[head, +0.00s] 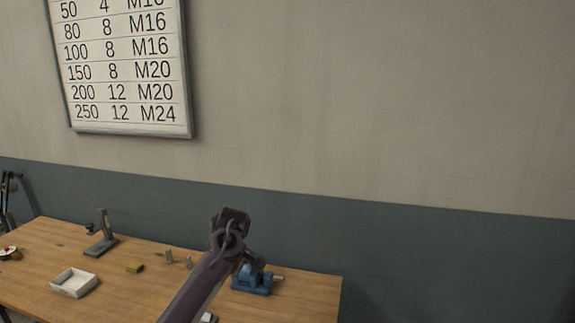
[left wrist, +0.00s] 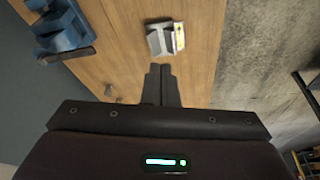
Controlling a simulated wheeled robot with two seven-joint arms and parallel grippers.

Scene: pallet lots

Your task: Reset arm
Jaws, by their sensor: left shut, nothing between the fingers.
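My left arm reaches up over the workbench (head: 315,290) in the head view, and its wrist partly covers the bench behind it. My left gripper (left wrist: 160,84) shows in the left wrist view with its two dark fingers together and nothing between them. It points over the wooden bench top, apart from the objects there. My right gripper is in neither view.
A blue vise (head: 252,280) stands right of my arm and also shows in the left wrist view (left wrist: 62,30). A small grey-white object with a yellow label (left wrist: 165,39) lies beyond the fingertips.

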